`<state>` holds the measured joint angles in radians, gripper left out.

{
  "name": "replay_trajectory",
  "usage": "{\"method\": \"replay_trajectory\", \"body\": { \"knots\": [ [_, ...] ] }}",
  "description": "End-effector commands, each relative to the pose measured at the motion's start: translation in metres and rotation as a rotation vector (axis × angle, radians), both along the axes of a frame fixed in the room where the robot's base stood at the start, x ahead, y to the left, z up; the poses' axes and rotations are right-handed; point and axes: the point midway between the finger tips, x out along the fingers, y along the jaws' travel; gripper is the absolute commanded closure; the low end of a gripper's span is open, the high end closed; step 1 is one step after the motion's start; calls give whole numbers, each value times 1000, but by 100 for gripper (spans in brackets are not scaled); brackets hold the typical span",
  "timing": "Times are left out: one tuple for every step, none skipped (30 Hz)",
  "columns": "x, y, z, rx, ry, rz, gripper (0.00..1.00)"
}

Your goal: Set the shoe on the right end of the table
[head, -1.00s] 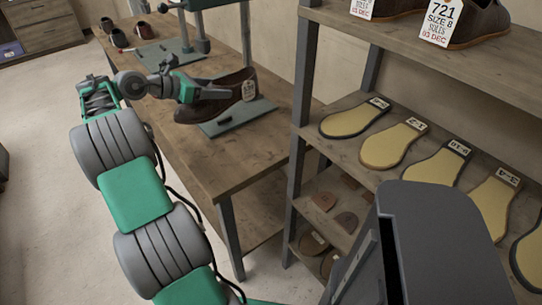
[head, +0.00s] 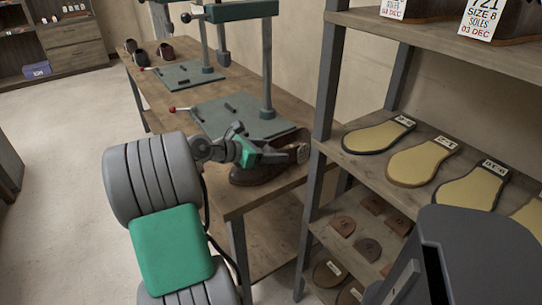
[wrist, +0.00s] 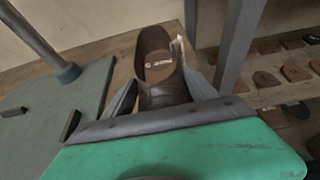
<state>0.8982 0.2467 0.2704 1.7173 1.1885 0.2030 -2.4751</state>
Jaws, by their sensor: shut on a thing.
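A brown leather shoe (head: 257,175) is at the near right end of the wooden table (head: 225,199), partly hidden behind my gripper. My gripper (head: 283,156) is over the shoe in the head view. In the wrist view my gripper (wrist: 163,98) has one finger on each side of the shoe and is shut on it.
A sole press with a grey-green base plate (head: 240,119) stands just behind the shoe; a second plate (head: 179,74) lies farther back. A shelf post (head: 322,110) rises close to the right, beside shelves of soles (head: 423,163).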

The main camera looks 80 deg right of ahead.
Motion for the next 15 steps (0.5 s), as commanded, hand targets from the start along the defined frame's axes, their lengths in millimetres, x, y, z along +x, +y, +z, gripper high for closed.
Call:
{"method": "replay_trajectory", "body": {
  "knots": [
    [0, 0, 3, -4, -1, 0, 97],
    [0, 0, 3, -4, -1, 0, 97],
    [0, 0, 3, -3, -1, -1, 97],
    [0, 0, 3, -3, -1, -1, 97],
    [0, 0, 3, -3, -1, -1, 97],
    [0, 0, 3, -3, 0, -1, 97],
    [0, 0, 2, -2, 1, -1, 97],
    [0, 0, 0, 0, 0, -1, 33],
    [0, 0, 0, 0, 0, -1, 29],
    [0, 0, 0, 0, 0, -1, 27],
    [0, 0, 0, 0, 0, -1, 25],
    [0, 0, 0, 0, 0, -1, 21],
    [0, 0, 0, -1, 0, -1, 19],
    [0, 0, 0, -1, 0, -1, 16],
    [0, 0, 0, 0, 0, -1, 13]
  ]
}}
